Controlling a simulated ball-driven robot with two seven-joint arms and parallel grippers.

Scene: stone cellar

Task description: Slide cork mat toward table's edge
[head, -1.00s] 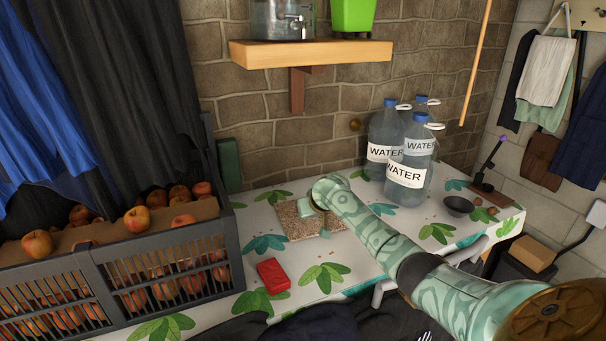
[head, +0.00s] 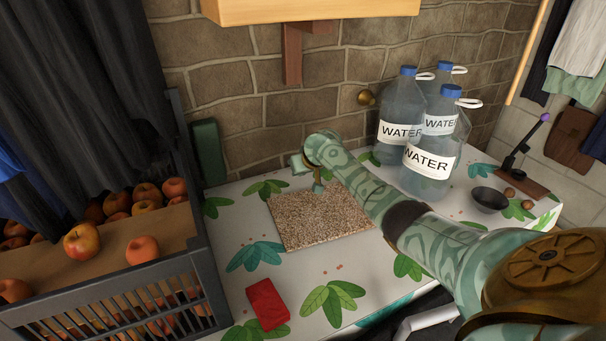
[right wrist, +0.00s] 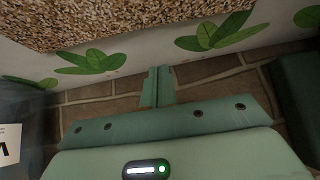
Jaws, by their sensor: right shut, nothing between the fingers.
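The cork mat (head: 322,222) lies flat on the white leaf-patterned table (head: 300,268), with bare tabletop on all sides of it. My right gripper (head: 318,187) is at the mat's far edge, on the wall side, with its fingers pointing down. Whether the fingertips touch the mat or table cannot be told. In the right wrist view the fingers (right wrist: 157,82) are together and empty, and the mat (right wrist: 120,22) fills the top left, apart from them in the picture. My left gripper is not in view.
A red block (head: 267,304) lies near the table's front. Water bottles (head: 428,160) and a dark bowl (head: 488,200) stand to the right. A crate of apples (head: 190,255) is at the left, a green box (head: 208,152) by the wall. A wooden shelf (head: 310,10) hangs above.

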